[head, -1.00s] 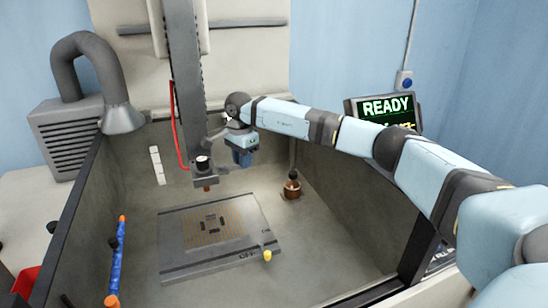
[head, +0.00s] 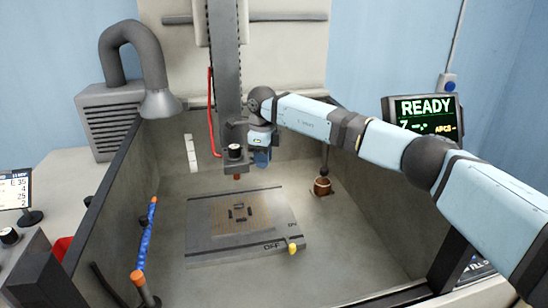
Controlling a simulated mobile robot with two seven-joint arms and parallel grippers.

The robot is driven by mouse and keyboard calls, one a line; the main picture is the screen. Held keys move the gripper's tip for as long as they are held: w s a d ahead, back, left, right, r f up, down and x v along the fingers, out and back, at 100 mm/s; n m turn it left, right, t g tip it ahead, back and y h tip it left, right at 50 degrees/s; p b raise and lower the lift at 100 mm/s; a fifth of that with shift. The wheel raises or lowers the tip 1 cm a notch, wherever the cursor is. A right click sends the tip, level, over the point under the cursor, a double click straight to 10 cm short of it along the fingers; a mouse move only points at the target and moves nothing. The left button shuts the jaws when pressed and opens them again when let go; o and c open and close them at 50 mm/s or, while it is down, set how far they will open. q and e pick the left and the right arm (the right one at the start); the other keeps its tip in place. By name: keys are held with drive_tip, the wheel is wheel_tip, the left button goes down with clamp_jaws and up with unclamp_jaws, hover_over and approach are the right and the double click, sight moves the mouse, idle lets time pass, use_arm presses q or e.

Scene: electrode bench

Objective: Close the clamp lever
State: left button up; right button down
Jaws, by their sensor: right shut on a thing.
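The dark tool head (head: 234,152) hangs at the bottom of the grey vertical column, with a copper-coloured electrode tip (head: 237,177) under it. My right gripper (head: 248,130) is at the right side of this head, reached from the right. It is shut on a small dark part there, which looks like the clamp lever (head: 236,124). The fingers and most of the lever are small and partly hidden by my wrist, so the lever's exact angle is unclear. My left gripper is out of view.
Below the head lies a grey plate (head: 205,247) marked OFF with a yellow knob (head: 293,248). A brown round item (head: 322,187) stands right of it. Tank walls surround the area. A screen (head: 425,113) reads READY. A blue tube (head: 147,236) is at left.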

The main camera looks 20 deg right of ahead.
drive_tip(key=shift+a+m, duration=0.55)
drive_tip(key=shift+m, duration=0.45)
drive_tip(key=c, duration=1)
unclamp_jaws()
drive_tip(key=shift+r, duration=0.1)
wheel_tip(320, 180, up, 14)
drive_tip(key=shift+f+b, duration=0.15)
drive_tip(key=shift+b, duration=0.6)
